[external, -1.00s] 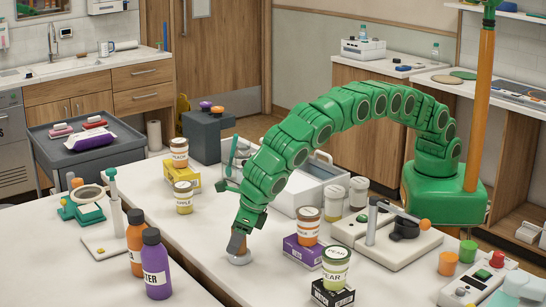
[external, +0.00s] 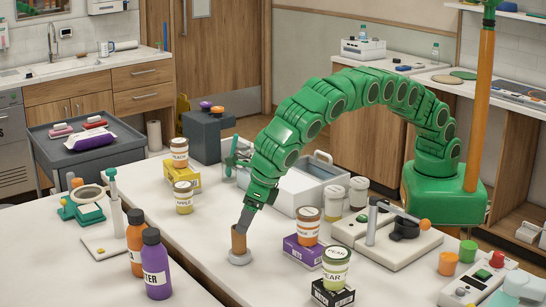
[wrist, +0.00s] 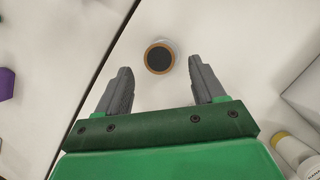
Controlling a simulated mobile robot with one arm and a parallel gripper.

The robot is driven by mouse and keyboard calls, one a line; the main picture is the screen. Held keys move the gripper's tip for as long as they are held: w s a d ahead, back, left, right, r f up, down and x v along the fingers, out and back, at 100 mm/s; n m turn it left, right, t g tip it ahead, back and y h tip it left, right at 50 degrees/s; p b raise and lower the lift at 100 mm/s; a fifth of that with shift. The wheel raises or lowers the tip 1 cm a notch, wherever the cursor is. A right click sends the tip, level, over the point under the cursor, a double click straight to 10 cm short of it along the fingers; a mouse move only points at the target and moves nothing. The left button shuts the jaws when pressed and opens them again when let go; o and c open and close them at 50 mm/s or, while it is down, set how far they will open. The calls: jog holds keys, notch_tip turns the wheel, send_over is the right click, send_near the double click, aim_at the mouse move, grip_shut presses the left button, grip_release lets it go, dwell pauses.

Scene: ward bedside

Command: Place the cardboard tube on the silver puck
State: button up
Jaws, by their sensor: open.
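The brown cardboard tube (external: 238,241) stands upright on the silver puck (external: 239,259) on the white table. In the wrist view the tube (wrist: 148,64) shows end-on as a brown ring with a dark opening, and a pale part of the puck (wrist: 172,46) shows beside it. My gripper (external: 243,226) is just above the tube's top in the external view. In the wrist view its two grey fingers (wrist: 160,66) are spread wide, with gaps between them and the tube. Nothing is held.
Jars on a purple box (external: 303,250) and a black box (external: 333,292) stand right of the puck. A white bin (external: 300,190) is behind. Purple (external: 156,265) and orange (external: 135,240) bottles stand to the left. The table around the puck is clear.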

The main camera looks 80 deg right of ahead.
jog(key=shift+v, duration=2.4)
